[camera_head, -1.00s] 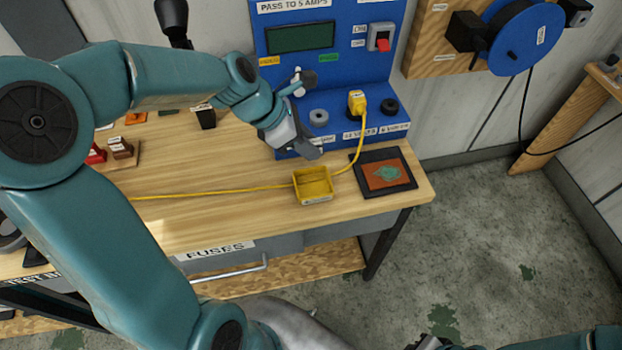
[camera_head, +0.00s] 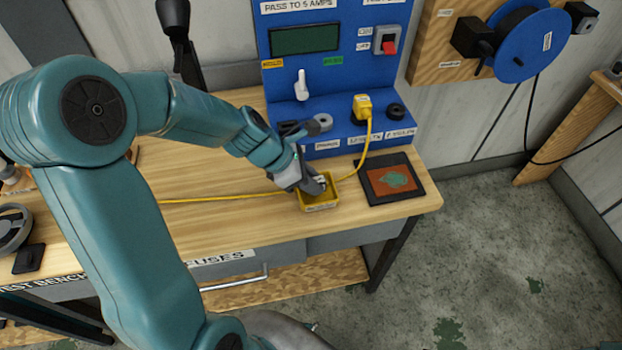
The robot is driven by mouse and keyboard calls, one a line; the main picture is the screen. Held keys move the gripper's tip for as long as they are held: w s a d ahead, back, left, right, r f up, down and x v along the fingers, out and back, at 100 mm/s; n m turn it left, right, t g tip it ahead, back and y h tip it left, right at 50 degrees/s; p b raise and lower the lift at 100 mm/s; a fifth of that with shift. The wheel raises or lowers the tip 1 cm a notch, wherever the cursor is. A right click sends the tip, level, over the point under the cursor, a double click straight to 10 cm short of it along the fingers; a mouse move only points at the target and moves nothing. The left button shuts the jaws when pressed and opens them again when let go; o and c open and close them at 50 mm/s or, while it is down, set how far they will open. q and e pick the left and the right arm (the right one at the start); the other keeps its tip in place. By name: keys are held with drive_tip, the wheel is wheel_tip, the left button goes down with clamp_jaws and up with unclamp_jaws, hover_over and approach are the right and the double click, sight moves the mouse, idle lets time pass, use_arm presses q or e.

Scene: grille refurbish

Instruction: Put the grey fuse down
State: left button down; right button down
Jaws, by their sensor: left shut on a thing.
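My left gripper (camera_head: 316,184) is down at the small yellow tray (camera_head: 322,207) on the wooden bench, with its fingertips over the tray's back part. It is shut on a small pale thing that barely shows between the fingers. This may be the grey fuse, but the fingers hide most of it. I cannot tell whether it touches the tray floor. My right gripper is not in view.
A blue test panel (camera_head: 306,85) stands behind the tray, with a yellow plug (camera_head: 362,106) and its cable. A dark-framed mat (camera_head: 391,178) lies right of the tray. The bench's right edge is close by.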

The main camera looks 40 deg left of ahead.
use_arm(q)
drive_tip(key=c, duration=0.9)
unclamp_jaws()
drive_tip(key=shift+f, duration=0.15)
drive_tip(key=shift+r+p, duration=0.3)
drive_tip(key=shift+r, duration=0.05)
drive_tip(key=p+v, duration=0.1)
drive_tip(key=v, duration=1)
drive_tip(key=shift+s+r+p, duration=0.15)
drive_tip(key=shift+r+p, duration=0.15)
drive_tip(key=shift+p, duration=0.05)
drive_tip(key=shift+a, duration=0.15)
drive_tip(key=shift+s, duration=0.1)
